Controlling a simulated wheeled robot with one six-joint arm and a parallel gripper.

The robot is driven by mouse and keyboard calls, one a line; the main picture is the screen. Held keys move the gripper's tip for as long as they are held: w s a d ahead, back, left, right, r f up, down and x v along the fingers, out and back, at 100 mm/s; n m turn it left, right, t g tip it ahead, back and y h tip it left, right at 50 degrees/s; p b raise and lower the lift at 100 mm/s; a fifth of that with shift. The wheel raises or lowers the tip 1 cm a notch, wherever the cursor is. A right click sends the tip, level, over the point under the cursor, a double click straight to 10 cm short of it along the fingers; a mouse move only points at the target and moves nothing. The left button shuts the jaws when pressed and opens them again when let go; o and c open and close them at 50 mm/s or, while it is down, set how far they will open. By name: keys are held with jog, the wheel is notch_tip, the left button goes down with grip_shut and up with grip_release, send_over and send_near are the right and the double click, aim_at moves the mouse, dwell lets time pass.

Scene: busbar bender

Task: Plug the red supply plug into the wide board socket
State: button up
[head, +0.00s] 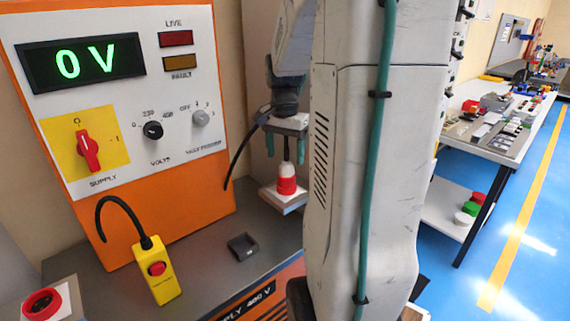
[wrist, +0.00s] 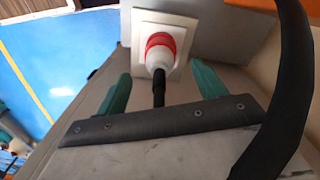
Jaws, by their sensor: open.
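A second red round socket (head: 42,303) is at the lower left. I cannot tell which socket is wide.
A yellow pendant (head: 158,273) with a red button and a small dark tray (head: 242,246) are on the bench.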

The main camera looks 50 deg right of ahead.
jog(key=shift+r, duration=1.4)
jog(key=shift+n, duration=0.4)
jog(key=s+a+n, duration=0.4)
jog(key=a+n, duration=0.1)
jog(key=a, duration=0.5)
jog(key=s+a+r+n+t, duration=0.1)
jog(key=s+a+n, duration=0.3)
jog(key=a, duration=0.6)
jog(key=s+a+n, duration=0.4)
jog(key=a+n, duration=0.2)
jog(key=a, duration=0.4)
jog(key=shift+s+r+n+t, duration=0.3)
jog(key=shift+c, duration=0.3)
